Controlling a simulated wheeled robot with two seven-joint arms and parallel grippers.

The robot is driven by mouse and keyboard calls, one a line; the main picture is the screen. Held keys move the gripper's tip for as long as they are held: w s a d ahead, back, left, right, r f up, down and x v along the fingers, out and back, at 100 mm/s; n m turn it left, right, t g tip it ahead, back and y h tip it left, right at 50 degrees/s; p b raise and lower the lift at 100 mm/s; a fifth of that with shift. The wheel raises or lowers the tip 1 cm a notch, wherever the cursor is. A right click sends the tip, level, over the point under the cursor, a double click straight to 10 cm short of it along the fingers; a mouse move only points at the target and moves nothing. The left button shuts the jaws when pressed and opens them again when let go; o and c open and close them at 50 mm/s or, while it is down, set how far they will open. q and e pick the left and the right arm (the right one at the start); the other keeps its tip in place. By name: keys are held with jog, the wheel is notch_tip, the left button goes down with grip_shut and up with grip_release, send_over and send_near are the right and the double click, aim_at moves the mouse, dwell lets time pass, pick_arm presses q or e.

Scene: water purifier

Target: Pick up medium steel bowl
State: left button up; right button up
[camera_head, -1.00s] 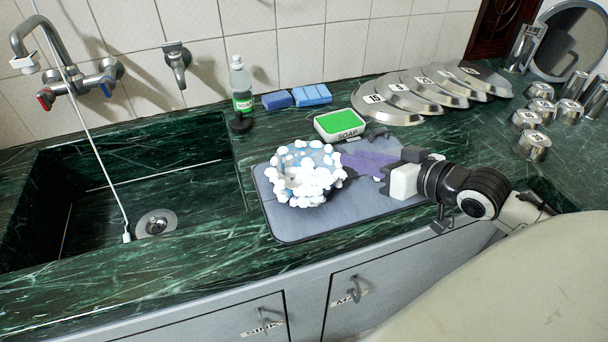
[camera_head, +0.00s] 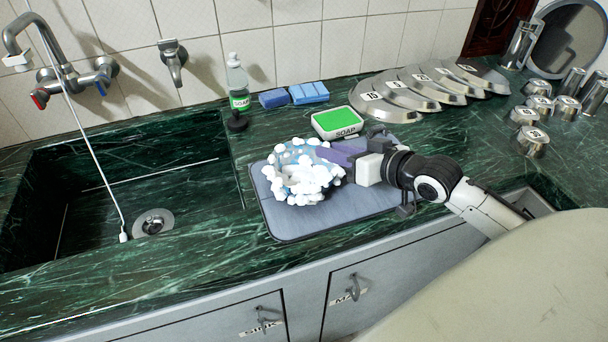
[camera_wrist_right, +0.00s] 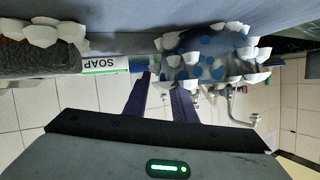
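The medium steel bowl (camera_head: 300,180) is coated in white foam clumps with blue spots showing between them. It sits on the grey mat (camera_head: 280,222) on the counter. My right gripper (camera_head: 326,152) reaches in from the right with purple fingers at the bowl's upper right edge. In the right wrist view the two fingers (camera_wrist_right: 162,82) are apart, with their tips at the bowl (camera_wrist_right: 208,68) and foam showing between them. Whether they touch the rim cannot be told. My left gripper is not in view.
A soap box (camera_head: 337,123) stands just behind the mat. A brown foam-covered object (camera_wrist_right: 38,58) is close in the wrist view. The sink (camera_head: 120,205) is left; a soap bottle (camera_head: 237,95), blue sponges (camera_head: 308,93) and numbered steel lids (camera_head: 385,100) are behind.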

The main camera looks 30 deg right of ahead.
grip_shut()
jog(key=shift+f, duration=0.1)
notch_tip(320, 180, up, 10)
jog(key=p, duration=0.1)
jog(key=a+r+m+h, duration=0.2)
jog(key=a+r, duration=0.8)
jog(key=a, duration=0.5)
jog(key=shift+s+a+r, duration=0.15)
jog(key=shift+s+a, duration=0.15)
jog(key=shift+a, duration=0.1)
